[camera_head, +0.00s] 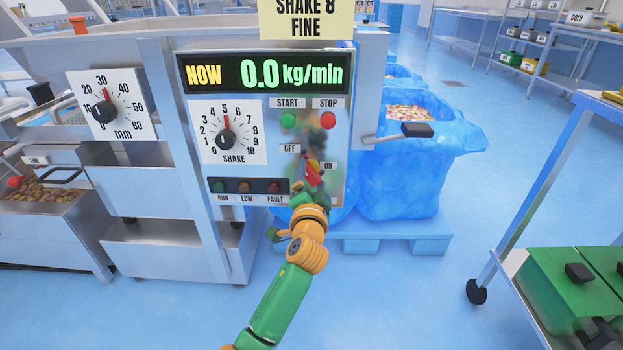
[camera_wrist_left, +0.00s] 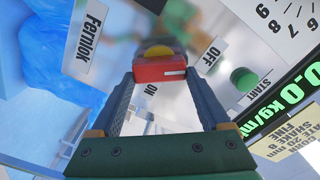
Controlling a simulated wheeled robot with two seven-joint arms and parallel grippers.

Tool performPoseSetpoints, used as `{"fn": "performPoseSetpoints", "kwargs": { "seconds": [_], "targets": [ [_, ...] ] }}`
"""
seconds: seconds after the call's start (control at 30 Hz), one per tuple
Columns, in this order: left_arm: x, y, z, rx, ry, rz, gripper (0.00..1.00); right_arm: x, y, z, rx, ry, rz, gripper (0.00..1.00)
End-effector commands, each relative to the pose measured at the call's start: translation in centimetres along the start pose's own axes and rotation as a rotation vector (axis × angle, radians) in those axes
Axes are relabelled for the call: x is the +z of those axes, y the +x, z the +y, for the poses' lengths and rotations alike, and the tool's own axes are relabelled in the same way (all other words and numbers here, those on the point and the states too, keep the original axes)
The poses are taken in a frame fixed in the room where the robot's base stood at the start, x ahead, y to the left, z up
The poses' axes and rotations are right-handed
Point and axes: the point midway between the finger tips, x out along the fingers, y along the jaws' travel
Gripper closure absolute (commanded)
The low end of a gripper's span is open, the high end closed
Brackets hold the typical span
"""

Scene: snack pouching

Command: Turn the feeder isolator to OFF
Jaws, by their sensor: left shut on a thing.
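The feeder isolator is a red handle (camera_head: 314,179) with yellow on it, low on the right of the control panel (camera_head: 340,130). Its OFF label (camera_head: 290,149) is up and left of it, and its ON label (camera_head: 329,166) is to its right. In the wrist view the red handle (camera_wrist_left: 160,69) sits between my fingertips. My left gripper (camera_head: 311,186) is shut on the handle, with a finger along each side. The handle's exact angle is hard to tell because the gripper partly covers it. My right gripper is not in view.
The display (camera_head: 265,73) reads 0.0 kg/min. A green START button (camera_head: 288,120) and a red STOP button (camera_head: 328,119) are above the isolator. The SHAKE knob (camera_head: 226,139) is to the left. A blue-lined bin (camera_head: 400,180) stands behind on the right.

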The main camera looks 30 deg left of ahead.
Motion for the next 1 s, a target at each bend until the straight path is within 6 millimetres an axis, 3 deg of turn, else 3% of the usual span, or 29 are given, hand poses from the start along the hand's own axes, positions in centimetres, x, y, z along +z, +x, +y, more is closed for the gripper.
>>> {"fn": "performPoseSetpoints", "kwargs": {
  "seconds": [0.03,0.07,0.1,0.37,0.7,1.0],
  "targets": [
    [0.0,0.0,0.1,0.002,-0.004,0.0,0.76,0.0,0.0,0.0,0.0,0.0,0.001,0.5],
    [0.0,0.0,0.1,0.002,-0.004,0.0,0.12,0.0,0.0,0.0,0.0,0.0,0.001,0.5],
    [0.0,0.0,0.1,0.002,-0.004,0.0,0.01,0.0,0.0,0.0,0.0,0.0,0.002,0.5],
    [0.0,-0.3,0.0,0.002,-0.002,0.0,0.0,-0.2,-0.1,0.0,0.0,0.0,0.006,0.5],
    [0.0,-6.6,0.1,0.004,-0.003,-0.001,0.0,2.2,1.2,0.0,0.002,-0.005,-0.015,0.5],
    [0.0,-7.1,0.1,0.002,-0.003,0.0,0.0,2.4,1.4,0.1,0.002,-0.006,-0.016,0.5]
  ]
}}
